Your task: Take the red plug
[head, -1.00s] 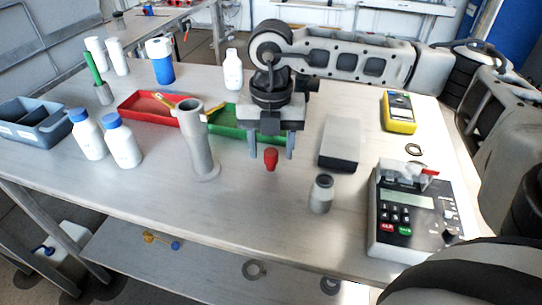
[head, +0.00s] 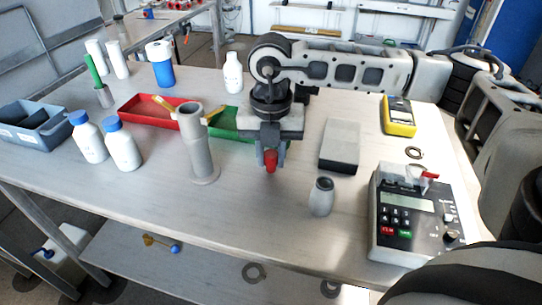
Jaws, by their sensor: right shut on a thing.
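The red plug (head: 270,161) is between the fingers of my right gripper (head: 271,160) in the head view. The gripper points down over the middle of the table and its fingers are shut on the plug's sides. I cannot tell whether the plug still touches the table. My left gripper is not in view.
A grey upright tube (head: 200,150) on a round base stands left of the gripper. A green tray (head: 228,133) and a red tray (head: 140,110) lie behind. To the right are a grey box (head: 340,146), a small grey bottle (head: 321,198) and a keypad device (head: 411,217).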

